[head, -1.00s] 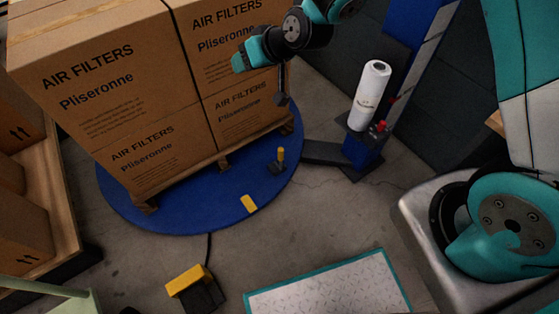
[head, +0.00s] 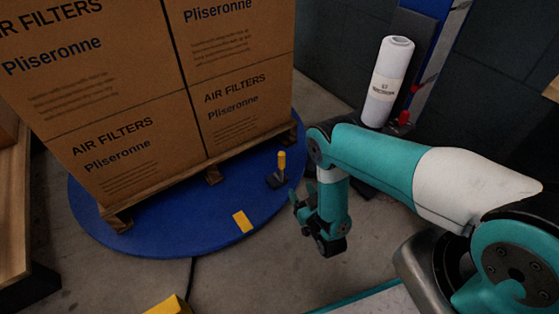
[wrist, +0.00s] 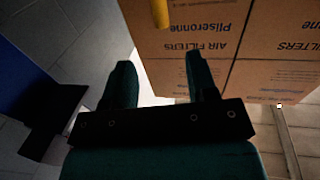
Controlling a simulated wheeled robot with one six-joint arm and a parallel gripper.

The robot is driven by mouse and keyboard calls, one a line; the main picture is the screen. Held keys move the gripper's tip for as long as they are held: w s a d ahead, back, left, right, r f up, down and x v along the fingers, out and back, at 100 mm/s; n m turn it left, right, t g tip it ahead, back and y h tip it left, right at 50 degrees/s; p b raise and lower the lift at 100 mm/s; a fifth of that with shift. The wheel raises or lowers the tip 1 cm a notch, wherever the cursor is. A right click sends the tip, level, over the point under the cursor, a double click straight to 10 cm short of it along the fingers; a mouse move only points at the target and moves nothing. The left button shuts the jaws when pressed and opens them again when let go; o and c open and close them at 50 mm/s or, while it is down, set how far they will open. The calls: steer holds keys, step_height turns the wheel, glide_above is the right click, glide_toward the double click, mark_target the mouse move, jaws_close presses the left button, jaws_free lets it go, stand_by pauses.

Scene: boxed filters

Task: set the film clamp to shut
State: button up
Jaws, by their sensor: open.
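The film clamp (head: 279,170) is a small black base with an upright yellow handle. It sits on the blue turntable (head: 150,235) near its right edge, in front of the boxed pallet. In the wrist view a yellow handle (wrist: 160,14) shows at the top, beyond my fingertips and roughly in line with the gap between them. My gripper (head: 298,212) is to the right of the clamp and a little nearer in the head view, apart from it. In the wrist view my gripper (wrist: 160,75) is open with nothing between its fingers. The clamp's base is not seen there.
Stacked air filter boxes (head: 130,90) stand on a wooden pallet on the turntable. A white film roll (head: 388,82) stands on the blue mast (head: 440,25) behind my arm, with a red knob beside it. A yellow plate (head: 242,221) lies near the turntable's front edge.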

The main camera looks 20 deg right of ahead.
mark_target(284, 163)
steer(key=w+b, duration=0.4)
steer(key=w, duration=0.1)
steer(key=w+a+b, duration=0.1)
steer(key=w+b, duration=0.2)
steer(key=w, duration=0.2)
steer(key=w+b, duration=0.4)
steer(key=w, duration=0.1)
steer(key=shift+w+a+f+b, duration=0.25)
steer(key=shift+w+a+b, duration=0.05)
steer(key=shift+w+a, duration=0.1)
steer(key=shift+w+a+r+b, duration=0.1)
steer(key=shift+w+r+b, duration=0.2)
steer(key=shift+w, duration=0.25)
steer(key=shift+c, duration=0.5)
jaws_close()
